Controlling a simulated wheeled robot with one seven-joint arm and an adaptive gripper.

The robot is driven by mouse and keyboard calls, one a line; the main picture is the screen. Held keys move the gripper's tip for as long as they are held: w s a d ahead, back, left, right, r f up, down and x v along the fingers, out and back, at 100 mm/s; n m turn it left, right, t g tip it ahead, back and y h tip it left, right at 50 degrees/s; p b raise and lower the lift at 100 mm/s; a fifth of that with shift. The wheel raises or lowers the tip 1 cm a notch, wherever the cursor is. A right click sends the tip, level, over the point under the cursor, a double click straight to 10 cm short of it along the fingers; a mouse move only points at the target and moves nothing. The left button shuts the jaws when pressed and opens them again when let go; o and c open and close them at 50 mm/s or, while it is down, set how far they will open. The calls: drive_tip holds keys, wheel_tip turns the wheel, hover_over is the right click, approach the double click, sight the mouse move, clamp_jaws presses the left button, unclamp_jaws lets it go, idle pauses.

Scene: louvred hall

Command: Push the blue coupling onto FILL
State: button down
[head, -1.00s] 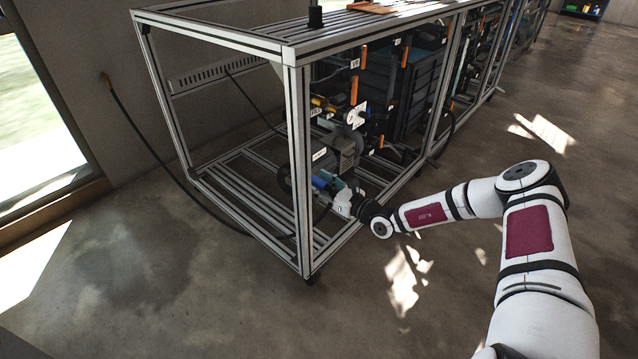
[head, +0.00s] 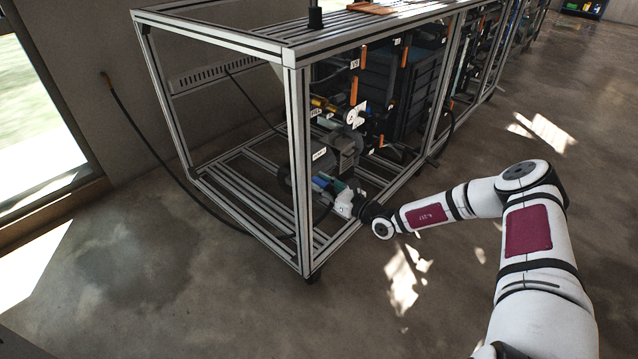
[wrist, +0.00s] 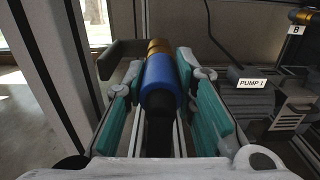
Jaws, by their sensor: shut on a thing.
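The blue coupling (wrist: 160,82) lies lengthwise between the teal pads of my gripper (wrist: 162,90) in the wrist view. My gripper is shut on it. A black hose (wrist: 158,130) runs from the coupling back toward my wrist. A brass fitting (wrist: 158,47) is in line with the coupling's far end; I cannot tell how far the two are joined. In the head view my gripper (head: 332,186) is low inside the frame's front corner, beside the pump.
An aluminium post (head: 299,170) stands just left of my gripper. A lower rail (head: 345,238) runs beneath it. A black hose (head: 165,165) loops from the wall. Open floor (head: 180,300) lies in front.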

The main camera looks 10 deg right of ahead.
sight(327, 188)
drive_tip(key=shift+p+v, duration=1.65)
drive_tip(key=shift+v, duration=1.25)
drive_tip(key=shift+s+d, duration=0.2)
drive_tip(key=shift+s, duration=0.1)
